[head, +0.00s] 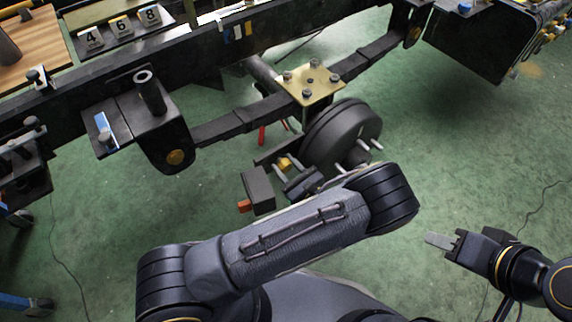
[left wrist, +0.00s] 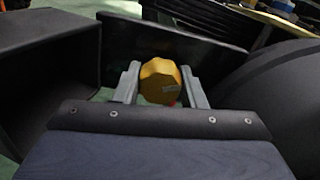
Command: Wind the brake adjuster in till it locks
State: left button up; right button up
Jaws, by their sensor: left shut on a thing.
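The brake adjuster is a yellow, faceted knob (head: 285,163) beside the dark brake drum (head: 345,130). In the left wrist view the knob (left wrist: 160,82) sits between the two grey fingers of my left gripper (left wrist: 160,90), one finger against each side. My left gripper (head: 288,168) is shut on it, partly hidden behind my own arm in the head view. A small red spot shows low on the knob's right side. My right gripper (head: 440,241) is well to the right of the drum, over the green floor, with nothing visible in it; its finger gap is not clear.
A dark box with an orange end (head: 258,190) is close left of my left gripper. A dark plate (left wrist: 170,45) stands behind the knob. The drum crowds the right side. Above are the leaf spring (head: 240,120) and a gold bolted plate (head: 312,84). Floor at right is clear.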

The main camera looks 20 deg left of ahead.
pick_arm(q)
jog(key=m+p, duration=0.1)
jog(key=m, duration=0.2)
jog(key=m+p, duration=0.1)
jog(key=m, duration=0.3)
jog(key=m+p, duration=0.1)
jog(key=m, duration=0.2)
jog(key=shift+d+f+m+p, duration=0.1)
jog(key=shift+m+p, duration=0.25)
jog(key=shift+m, duration=1.35)
jog(key=o, duration=1)
